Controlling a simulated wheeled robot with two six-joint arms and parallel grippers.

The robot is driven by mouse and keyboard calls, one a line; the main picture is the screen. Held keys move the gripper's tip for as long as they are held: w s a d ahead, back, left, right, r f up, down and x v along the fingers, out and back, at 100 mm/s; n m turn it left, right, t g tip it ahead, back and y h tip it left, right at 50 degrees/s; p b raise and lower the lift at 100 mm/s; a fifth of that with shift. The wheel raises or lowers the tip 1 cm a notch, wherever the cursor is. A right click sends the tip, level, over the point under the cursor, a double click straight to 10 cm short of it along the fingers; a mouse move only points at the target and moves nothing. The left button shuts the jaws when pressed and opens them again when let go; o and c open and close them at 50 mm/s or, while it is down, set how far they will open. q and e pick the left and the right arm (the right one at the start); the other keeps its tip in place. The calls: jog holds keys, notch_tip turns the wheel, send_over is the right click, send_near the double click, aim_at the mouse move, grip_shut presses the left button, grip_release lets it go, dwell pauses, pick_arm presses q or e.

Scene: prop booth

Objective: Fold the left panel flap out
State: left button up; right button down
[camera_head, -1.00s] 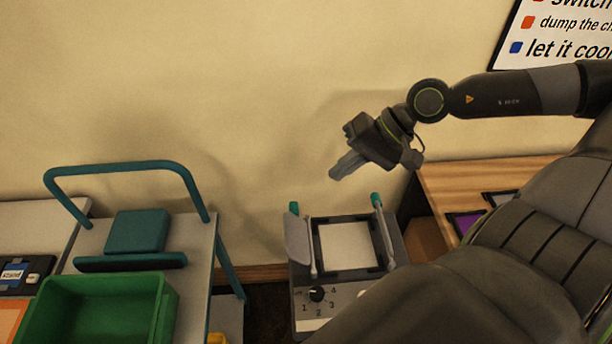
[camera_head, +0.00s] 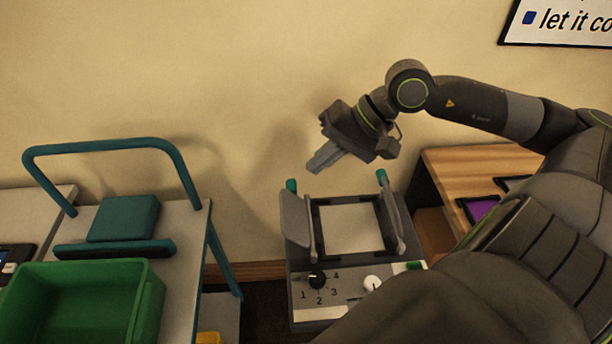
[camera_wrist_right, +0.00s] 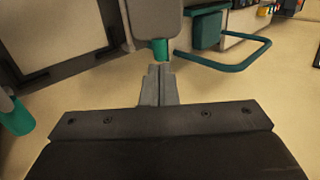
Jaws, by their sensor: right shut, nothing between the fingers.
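The panel device (camera_head: 300,300) stands in the lower middle of the head view, with a white framed panel on top. Its left flap (camera_head: 294,220) is a grey plate standing up along the left side, with a green tip at its far end. The left flap also shows in the right wrist view (camera_wrist_right: 155,22), its green tip just beyond my fingertips. The right flap (camera_head: 391,222) stands up on the other side, also green-tipped. My right gripper (camera_head: 315,166) is shut and empty, above the far end of the device and apart from the left flap in the head view. My left gripper does not show.
A trolley with a teal handle (camera_head: 110,145) carries a green crate (camera_head: 150,305) and a teal box (camera_head: 124,218) at left. A wooden table (camera_head: 480,160) stands at right. A dial (camera_head: 317,279) and a white knob (camera_head: 372,283) sit on the device's front.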

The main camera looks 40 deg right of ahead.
aim_at(290, 183)
jog(key=shift+x, duration=2)
jog(key=shift+f, duration=0.1)
jog(key=a+b, duration=0.1)
jog(key=b, duration=0.5)
jog(key=w+a+f+b, duration=0.1)
jog(key=b, duration=0.4)
jog(key=shift+w+a+f+b, duration=0.15)
jog(key=shift+w+a+b, duration=0.1)
jog(key=shift+b, duration=0.1)
jog(key=shift+a+b, duration=0.1)
jog(key=shift+b, duration=0.35)
jog(key=shift+w+a+b, duration=0.25)
jog(key=shift+a+b, duration=0.05)
jog(key=shift+b, duration=0.95)
